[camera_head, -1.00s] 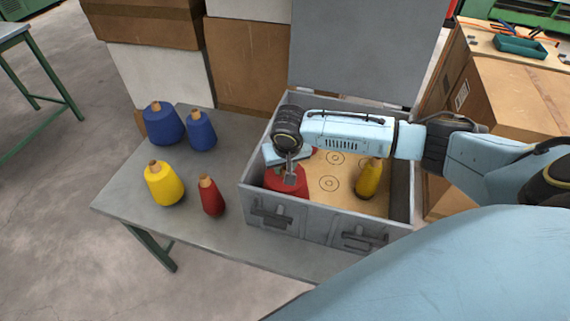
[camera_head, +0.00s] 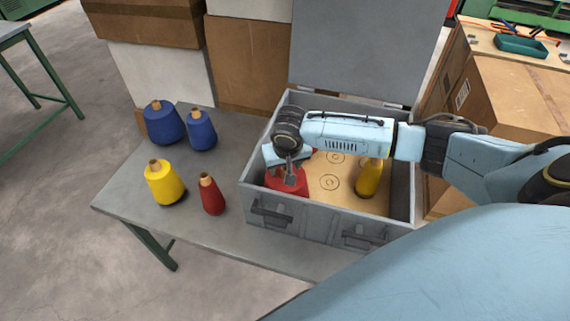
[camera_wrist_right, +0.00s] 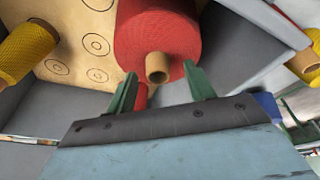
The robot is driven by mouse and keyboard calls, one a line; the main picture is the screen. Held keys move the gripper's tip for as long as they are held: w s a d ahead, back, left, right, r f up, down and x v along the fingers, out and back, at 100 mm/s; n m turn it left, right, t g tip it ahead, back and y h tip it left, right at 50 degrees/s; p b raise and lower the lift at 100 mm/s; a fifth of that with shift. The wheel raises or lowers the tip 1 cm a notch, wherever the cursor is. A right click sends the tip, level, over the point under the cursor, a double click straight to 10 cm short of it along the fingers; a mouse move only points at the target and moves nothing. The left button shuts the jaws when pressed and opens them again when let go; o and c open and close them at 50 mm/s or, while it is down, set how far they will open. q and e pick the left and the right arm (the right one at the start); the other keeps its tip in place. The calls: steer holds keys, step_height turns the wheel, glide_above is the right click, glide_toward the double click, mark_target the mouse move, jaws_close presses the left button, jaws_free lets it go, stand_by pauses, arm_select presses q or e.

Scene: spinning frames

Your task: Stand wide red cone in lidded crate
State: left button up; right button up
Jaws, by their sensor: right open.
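The wide red cone (camera_head: 287,181) stands in the near left corner of the grey lidded crate (camera_head: 322,227), whose lid is raised at the back. In the right wrist view the same red cone (camera_wrist_right: 158,35) shows its tan tip between and beyond the fingers. My right gripper (camera_head: 290,172) is open just above the cone's top; its fingers (camera_wrist_right: 160,82) also show in the wrist view, spread to either side of the tip. A narrow yellow cone (camera_head: 368,178) stands in the crate's right part. My left gripper is not in view.
On the grey table (camera_head: 235,232) left of the crate stand a narrow red cone (camera_head: 212,196), a wide yellow cone (camera_head: 163,184) and two blue cones (camera_head: 164,124). Ringed marks on the crate's tan floor (camera_head: 328,200) are bare. Cardboard boxes (camera_head: 247,65) stand behind.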

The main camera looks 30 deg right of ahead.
steer(key=p+v, duration=0.1)
steer(key=v, duration=1.2)
steer(key=shift+r+p, duration=0.25)
steer(key=shift+p, duration=0.1)
